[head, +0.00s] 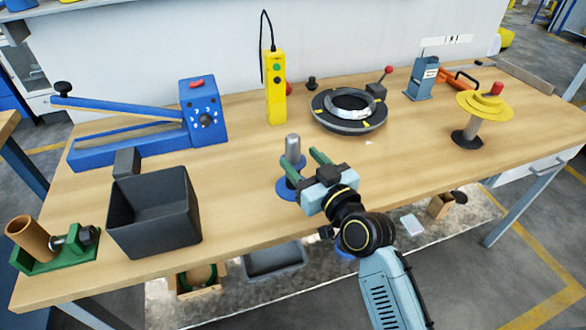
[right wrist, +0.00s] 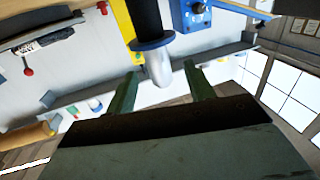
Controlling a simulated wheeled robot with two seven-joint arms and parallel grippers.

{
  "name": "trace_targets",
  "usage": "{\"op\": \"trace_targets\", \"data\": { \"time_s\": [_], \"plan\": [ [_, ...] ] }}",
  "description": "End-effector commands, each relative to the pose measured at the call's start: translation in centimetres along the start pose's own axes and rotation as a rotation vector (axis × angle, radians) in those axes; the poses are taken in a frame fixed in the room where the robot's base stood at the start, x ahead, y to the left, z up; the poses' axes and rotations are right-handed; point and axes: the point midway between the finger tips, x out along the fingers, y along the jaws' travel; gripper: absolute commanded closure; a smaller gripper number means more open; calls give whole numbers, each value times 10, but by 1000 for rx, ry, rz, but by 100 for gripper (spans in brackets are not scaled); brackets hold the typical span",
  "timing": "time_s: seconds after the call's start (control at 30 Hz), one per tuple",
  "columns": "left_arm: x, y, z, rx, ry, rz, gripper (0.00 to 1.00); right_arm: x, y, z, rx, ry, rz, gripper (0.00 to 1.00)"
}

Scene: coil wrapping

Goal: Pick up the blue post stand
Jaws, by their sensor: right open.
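The blue post stand (head: 289,190) stands upright on the wooden table near its front middle. It has a round blue base and a grey cylindrical top. My right gripper (head: 303,160) is open, its green fingers pointing toward the post. The left finger overlaps the post's middle in the head view, hiding part of it. In the right wrist view, the stand (right wrist: 155,43) shows its blue collar and grey end, lined up between the open fingertips (right wrist: 161,69). I cannot tell whether either finger touches it. My left gripper is not in view.
A black bin (head: 155,243) and a green fixture (head: 58,254) are at the front left. The table right of the gripper is clear.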

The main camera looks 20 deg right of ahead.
Motion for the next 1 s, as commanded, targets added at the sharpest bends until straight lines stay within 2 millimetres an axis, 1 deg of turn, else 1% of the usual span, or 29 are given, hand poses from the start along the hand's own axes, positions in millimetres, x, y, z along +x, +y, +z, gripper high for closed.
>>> {"op": "trace_targets", "data": {
  "time_s": [0.2,0.3,0.4,0.6,0.67,1.0],
  "plan": [
    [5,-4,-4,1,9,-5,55,32,2,3,3,2,-1,47],
    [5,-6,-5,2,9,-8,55,43,3,3,3,1,0,47],
    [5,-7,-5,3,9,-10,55,47,3,3,1,0,0,47],
    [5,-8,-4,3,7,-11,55,47,3,3,1,-1,0,47],
    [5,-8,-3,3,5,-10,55,47,3,3,1,-1,0,53],
    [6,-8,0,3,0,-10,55,47,3,4,1,-1,0,98]
  ]
}}
